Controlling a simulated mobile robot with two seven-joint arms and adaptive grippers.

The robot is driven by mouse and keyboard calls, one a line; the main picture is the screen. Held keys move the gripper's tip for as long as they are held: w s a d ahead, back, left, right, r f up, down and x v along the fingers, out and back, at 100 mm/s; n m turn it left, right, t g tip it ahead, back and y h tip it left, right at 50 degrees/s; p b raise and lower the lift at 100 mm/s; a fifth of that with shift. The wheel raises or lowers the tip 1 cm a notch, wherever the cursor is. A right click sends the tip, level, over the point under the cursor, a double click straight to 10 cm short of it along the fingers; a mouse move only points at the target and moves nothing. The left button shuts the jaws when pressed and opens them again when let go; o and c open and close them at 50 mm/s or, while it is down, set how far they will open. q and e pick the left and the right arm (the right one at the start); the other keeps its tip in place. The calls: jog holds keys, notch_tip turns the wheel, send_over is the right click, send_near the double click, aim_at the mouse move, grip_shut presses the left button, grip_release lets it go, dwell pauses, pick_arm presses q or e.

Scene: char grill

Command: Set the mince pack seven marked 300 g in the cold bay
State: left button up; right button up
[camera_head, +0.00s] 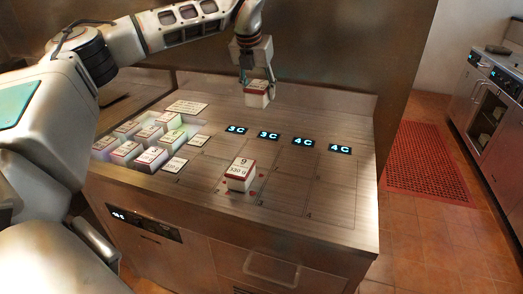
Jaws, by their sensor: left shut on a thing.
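My left gripper (257,80) is shut on a small white pack with a dark red top (257,96), held in the air above the back of the steel counter. The print on this pack is too small to read. Another white pack (240,180), with a red-edged top label reading 9 and a gram weight, stands on the counter front among small red marks. Several more labelled packs (138,150) stand in a group at the left. Outlined bays (322,182) lie on the counter top below small displays. My right gripper is not in view.
The displays read 3C (237,130), 3C (269,135), 4C (303,142) and 4C (340,148). A paper sign (187,107) lies behind the pack group. The right part of the counter is clear. A red floor mat (428,163) lies beyond it.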

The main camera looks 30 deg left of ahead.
pick_arm(q)
notch_tip(320, 180, down, 14)
jog(key=shift+a+f, duration=0.1)
jog(key=shift+f, duration=2.35)
jog(key=shift+f, duration=0.1)
jog(key=o, duration=1.3)
jog(key=shift+o, duration=0.2)
